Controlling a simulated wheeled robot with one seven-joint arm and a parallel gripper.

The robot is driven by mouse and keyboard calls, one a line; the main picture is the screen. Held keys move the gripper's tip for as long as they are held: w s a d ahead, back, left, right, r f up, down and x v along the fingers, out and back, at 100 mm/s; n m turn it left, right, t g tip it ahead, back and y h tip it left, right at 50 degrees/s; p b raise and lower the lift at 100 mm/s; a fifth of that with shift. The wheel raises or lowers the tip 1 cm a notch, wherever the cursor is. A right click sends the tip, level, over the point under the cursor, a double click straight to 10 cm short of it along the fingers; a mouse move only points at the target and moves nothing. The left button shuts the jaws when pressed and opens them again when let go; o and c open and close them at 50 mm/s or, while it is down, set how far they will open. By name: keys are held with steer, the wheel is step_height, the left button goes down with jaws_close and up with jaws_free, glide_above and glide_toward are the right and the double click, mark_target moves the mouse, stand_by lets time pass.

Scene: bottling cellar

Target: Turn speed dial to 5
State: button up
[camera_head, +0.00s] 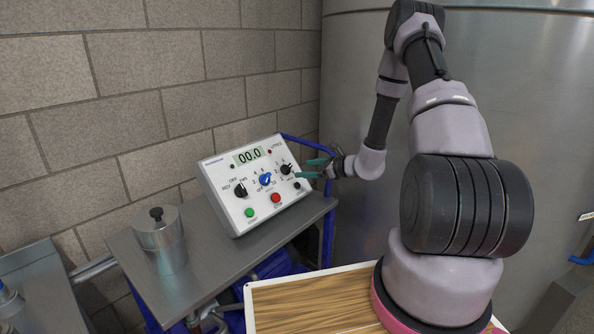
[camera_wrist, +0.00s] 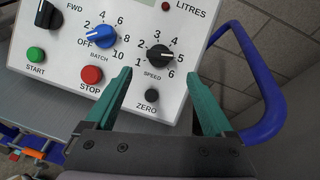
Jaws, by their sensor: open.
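The speed dial (camera_wrist: 159,57) is a black knob on the white control panel (camera_wrist: 205,12), with the numbers 1 to 6 around it. Its pointer seems to be on the left side, near 2, but the exact setting is hard to read. In the head view the dial (camera_head: 286,169) is at the panel's right. My gripper (camera_wrist: 159,73) is open and empty, with its green fingers on either side of the dial's line. The dial sits between and slightly beyond the fingertips, and I see no contact. In the head view my gripper (camera_head: 316,168) is just right of the dial.
Beside it are the blue batch dial (camera_wrist: 99,33), the red stop button (camera_wrist: 91,75), the green start button (camera_wrist: 36,54) and the black zero button (camera_wrist: 152,95). A blue rail (camera_wrist: 268,85) curves along the right. A metal canister (camera_head: 160,240) stands left of the panel.

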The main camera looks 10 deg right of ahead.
steer(key=shift+v, duration=1.9)
steer(key=s+a+r+n+g+y, duration=0.1)
steer(key=s+a+r+n+g, duration=0.2)
steer(key=s+a+r+n, duration=0.5)
steer(key=s+a+r+n+g, duration=0.1)
steer(key=s+r+n+g, duration=0.25)
steer(key=r, duration=0.85)
steer(key=s+d+r+n+t+h, duration=0.1)
steer(key=s+d+r+n+h, duration=0.2)
steer(key=s+r, duration=0.4)
steer(key=s+d+r+n+t+h, duration=0.2)
steer(key=s+d+r+n+h, duration=0.2)
steer(key=s+r, duration=0.4)
steer(key=s+n+h, duration=0.1)
steer(key=s+n, duration=0.1)
steer(key=s, duration=0.3)
steer(key=shift+h, duration=0.3)
steer(key=shift+s+r+n, duration=0.1)
steer(key=shift+s+n, duration=0.05)
steer(key=shift+n, duration=0.1)
